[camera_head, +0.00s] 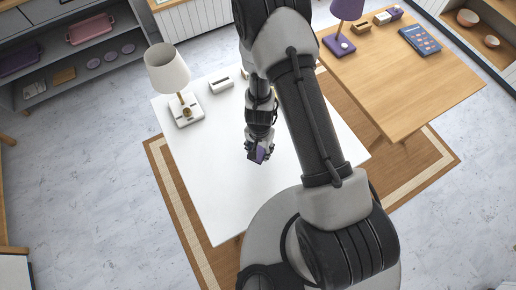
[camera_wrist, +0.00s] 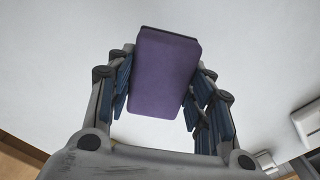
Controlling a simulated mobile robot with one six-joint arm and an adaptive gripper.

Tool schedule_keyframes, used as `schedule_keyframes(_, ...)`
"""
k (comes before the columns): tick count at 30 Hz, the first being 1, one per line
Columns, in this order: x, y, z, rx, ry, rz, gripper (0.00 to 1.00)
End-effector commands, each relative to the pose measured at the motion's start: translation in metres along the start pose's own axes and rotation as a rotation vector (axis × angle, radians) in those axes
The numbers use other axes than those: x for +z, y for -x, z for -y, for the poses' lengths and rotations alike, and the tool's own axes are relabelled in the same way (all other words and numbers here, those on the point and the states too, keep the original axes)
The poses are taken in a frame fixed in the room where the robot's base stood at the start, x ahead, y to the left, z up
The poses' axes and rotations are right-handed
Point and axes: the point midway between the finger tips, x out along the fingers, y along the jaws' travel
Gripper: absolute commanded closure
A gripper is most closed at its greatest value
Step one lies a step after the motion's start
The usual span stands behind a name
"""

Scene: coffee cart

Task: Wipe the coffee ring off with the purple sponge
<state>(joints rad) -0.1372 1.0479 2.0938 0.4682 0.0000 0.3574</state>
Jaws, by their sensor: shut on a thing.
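The purple sponge (camera_wrist: 163,75) is held between the two fingers of my gripper (camera_wrist: 158,105), which is shut on it. In the head view the sponge (camera_head: 261,155) shows as a small purple patch at the end of my gripper (camera_head: 259,150), over the middle of the white table (camera_head: 220,205). I cannot tell whether the sponge touches the tabletop. No coffee ring shows on the visible parts of the table in either view; my arm hides part of the top in the head view.
A lamp with a white shade (camera_head: 167,68) and a small white holder (camera_head: 221,86) stand on the table's far left part. A wooden table (camera_head: 410,90) with a purple lamp (camera_head: 339,45) and a blue tablet-like item (camera_head: 420,39) is to the right. The front of the white table is clear.

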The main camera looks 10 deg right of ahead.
Motion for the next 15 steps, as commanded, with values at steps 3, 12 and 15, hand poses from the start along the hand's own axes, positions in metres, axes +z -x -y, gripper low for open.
schedule_keyframes(3,-0.001,0.015,-0.002,0.000,0.000,0.000,0.75)
schedule_keyframes(12,-0.003,0.030,-0.005,0.000,0.001,0.000,0.75)
schedule_keyframes(15,-0.002,0.030,-0.005,0.000,0.001,0.000,0.75)
